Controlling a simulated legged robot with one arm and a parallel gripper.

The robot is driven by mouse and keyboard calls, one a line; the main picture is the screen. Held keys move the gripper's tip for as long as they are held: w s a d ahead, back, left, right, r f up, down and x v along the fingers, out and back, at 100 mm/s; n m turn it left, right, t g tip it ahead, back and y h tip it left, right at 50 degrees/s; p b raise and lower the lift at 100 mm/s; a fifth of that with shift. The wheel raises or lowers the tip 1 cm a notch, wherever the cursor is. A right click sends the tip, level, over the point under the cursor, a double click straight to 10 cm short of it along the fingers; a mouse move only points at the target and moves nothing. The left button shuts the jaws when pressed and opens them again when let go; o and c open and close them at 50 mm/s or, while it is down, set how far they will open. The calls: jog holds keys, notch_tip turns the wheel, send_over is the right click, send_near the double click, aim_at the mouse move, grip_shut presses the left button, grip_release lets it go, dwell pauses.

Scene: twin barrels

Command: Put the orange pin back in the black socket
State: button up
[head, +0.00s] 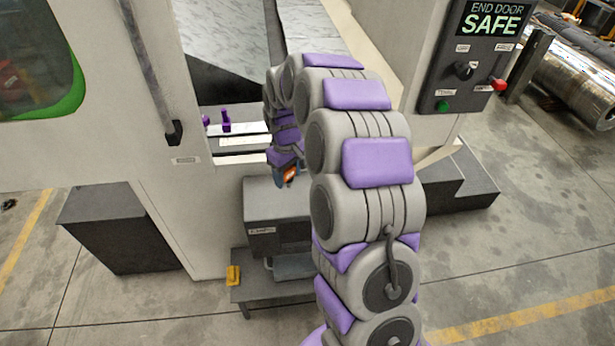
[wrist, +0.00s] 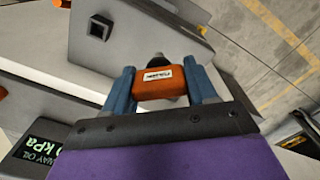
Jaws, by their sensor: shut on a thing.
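My gripper (wrist: 159,78) has two blue fingers, shut on the orange pin (wrist: 160,95) in the wrist view. The pin has a blocky orange head with a white label, and a dark tip shows just beyond it. A black square-holed fitting (wrist: 98,27), which looks like the socket, sits on a grey surface at the upper left of the wrist view. The pin is apart from it, to its lower right. In the head view my gripper (head: 285,177) hangs near a grey box, with a bit of orange at its end. The socket cannot be made out there.
The grey box (head: 275,205) stands before the white machine, above a low dark bench (head: 270,290) with a yellow object (head: 233,275). Purple pieces (head: 226,121) stand on a ledge behind. A control panel (head: 470,55) reads "END DOOR SAFE".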

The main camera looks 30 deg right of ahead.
jog(key=w+d+f+n+b, duration=0.2)
jog(key=d+f+n+b, duration=0.15)
jog(key=d+n, duration=0.9)
jog(key=f, duration=0.1)
jog(key=d+f+m, duration=0.1)
jog(key=f, duration=0.1)
jog(key=f+m+p, duration=0.1)
jog(key=f, duration=0.1)
jog(key=shift+s+d+f, duration=0.15)
jog(key=shift+d+f, duration=0.05)
jog(key=shift+d, duration=0.05)
jog(key=shift+f, duration=0.25)
jog(key=shift+a+f, duration=0.1)
jog(key=shift+a, duration=1.35)
jog(key=shift+d, duration=1.25)
jog(key=shift+a+p, duration=0.3)
jog(key=shift+a, duration=1.05)
jog(key=shift+d, duration=1.05)
jog(key=shift+a, duration=0.65)
